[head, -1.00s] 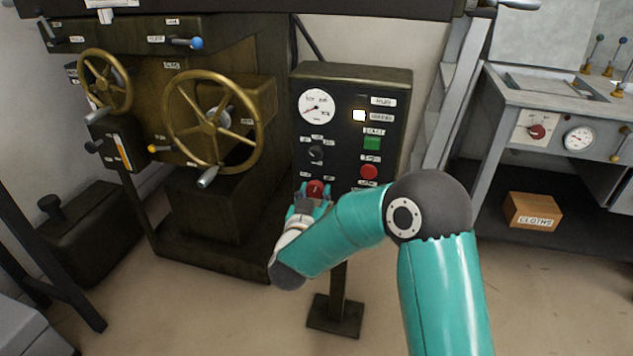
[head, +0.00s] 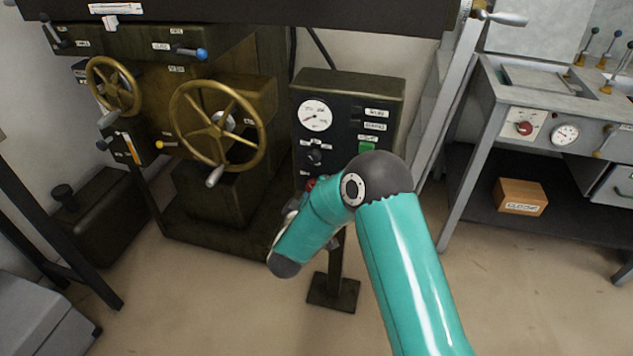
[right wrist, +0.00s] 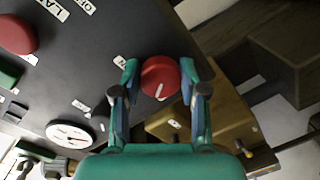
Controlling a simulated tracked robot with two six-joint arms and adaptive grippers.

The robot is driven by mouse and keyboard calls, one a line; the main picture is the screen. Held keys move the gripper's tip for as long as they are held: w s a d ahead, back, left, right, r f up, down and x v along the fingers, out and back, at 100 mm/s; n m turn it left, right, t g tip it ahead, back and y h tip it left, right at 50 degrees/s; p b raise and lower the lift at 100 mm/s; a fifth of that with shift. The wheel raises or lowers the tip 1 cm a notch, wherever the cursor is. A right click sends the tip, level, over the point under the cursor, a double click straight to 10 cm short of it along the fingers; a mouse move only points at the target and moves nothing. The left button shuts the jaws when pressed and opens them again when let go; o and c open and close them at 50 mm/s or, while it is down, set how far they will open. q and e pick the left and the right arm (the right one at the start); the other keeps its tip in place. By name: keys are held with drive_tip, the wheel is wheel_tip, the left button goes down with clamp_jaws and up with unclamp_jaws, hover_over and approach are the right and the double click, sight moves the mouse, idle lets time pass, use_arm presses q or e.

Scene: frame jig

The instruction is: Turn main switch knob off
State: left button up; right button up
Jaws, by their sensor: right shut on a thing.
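The red knob, which I take to be the main switch knob (right wrist: 158,70), is low on the front of the black control panel (head: 345,85). Its white pointer mark shows in the right wrist view. My right gripper (right wrist: 160,80) has one finger on each side of the knob and is shut on it. In the head view my right forearm hides most of the knob; only a bit of red (head: 310,184) shows. The panel lamp (head: 357,113) above the green button (head: 367,146) looks dark. My left gripper is in no view.
The panel also has a dial gauge (head: 315,115), a black knob (head: 315,156) and a red button (right wrist: 15,35). A machine with brass handwheels (head: 218,125) stands to the left. A grey bench (head: 545,105) stands to the right.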

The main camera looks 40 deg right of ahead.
drive_tip(key=shift+a+f+n+p, duration=0.2)
drive_tip(key=shift+a+n+p, duration=0.2)
drive_tip(key=shift+n+p, duration=0.45)
drive_tip(key=shift+n, duration=0.25)
drive_tip(key=o, duration=1.1)
drive_tip(key=shift+c, duration=0.2)
drive_tip(key=shift+o, duration=0.3)
drive_tip(key=shift+d+r, duration=0.1)
drive_tip(key=shift+d, duration=0.05)
drive_tip(key=f+v, duration=0.1)
drive_tip(key=v, duration=1.1)
drive_tip(key=shift+r, duration=0.5)
